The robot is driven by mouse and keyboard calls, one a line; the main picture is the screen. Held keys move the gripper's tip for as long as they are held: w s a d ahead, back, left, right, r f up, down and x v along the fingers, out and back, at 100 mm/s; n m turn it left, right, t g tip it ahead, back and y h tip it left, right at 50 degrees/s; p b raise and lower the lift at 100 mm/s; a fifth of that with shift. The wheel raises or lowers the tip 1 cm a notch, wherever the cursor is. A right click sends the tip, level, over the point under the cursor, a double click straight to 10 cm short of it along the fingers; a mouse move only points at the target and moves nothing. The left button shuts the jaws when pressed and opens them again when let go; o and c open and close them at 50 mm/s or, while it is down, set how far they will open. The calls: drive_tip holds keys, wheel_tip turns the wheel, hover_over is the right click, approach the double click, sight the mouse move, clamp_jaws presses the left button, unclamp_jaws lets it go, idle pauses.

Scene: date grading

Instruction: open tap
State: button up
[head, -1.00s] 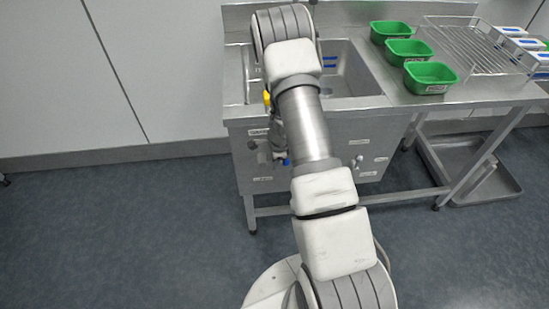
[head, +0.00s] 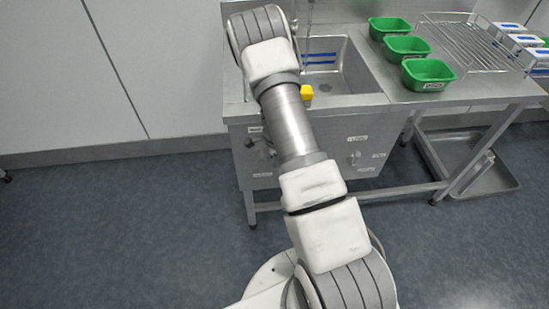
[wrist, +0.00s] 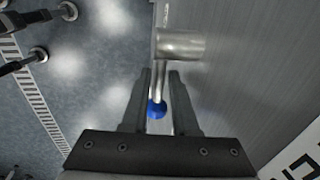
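In the wrist view a metal tap lever (wrist: 159,78) with a blue ball tip (wrist: 157,110) extends from a round metal fitting (wrist: 181,44) beside a grey steel panel. My gripper (wrist: 159,73) is open, with one finger on each side of the lever. A gap shows beside the lever, so the fingers are not shut on it. In the head view my arm hides the gripper and the blue tip. Small valve fittings (head: 250,142) show on the left of the sink unit's front, and another (head: 354,157) on the right.
The steel sink (head: 357,72) is behind the arm. Green tubs (head: 428,88) and a wire rack (head: 470,45) stand on the counter to its right. The wrist view shows dark legs (wrist: 20,62) at left.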

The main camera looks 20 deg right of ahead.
drive_tip(key=s+a+r+p, duration=0.1)
drive_tip(key=s+r+p, duration=0.2)
drive_tip(key=r, duration=1.4)
drive_tip(key=shift+a, duration=0.2)
drive_tip(key=shift+s, duration=0.1)
drive_tip(key=s+a+r+n+t+y, duration=0.1)
drive_tip(key=s+a+r+n, duration=0.1)
drive_tip(key=a+r+n, duration=0.35)
drive_tip(key=s+a+r+n+y, duration=0.1)
drive_tip(key=s+a+r+n, duration=0.15)
drive_tip(key=r, duration=0.55)
drive_tip(key=s+a+r+n+t+y, duration=0.1)
drive_tip(key=s+a+r+n, duration=0.2)
drive_tip(key=r, duration=0.4)
drive_tip(key=s+r+n+h, duration=0.1)
drive_tip(key=s+r+n, duration=0.3)
drive_tip(key=s, duration=0.3)
drive_tip(key=s+a+r+n+t+h, duration=0.1)
drive_tip(key=s+r+n, duration=0.4)
drive_tip(key=s, duration=0.3)
drive_tip(key=shift+s+r+n+t, duration=0.25)
drive_tip(key=shift+n+t, duration=0.05)
drive_tip(key=shift+n, duration=0.5)
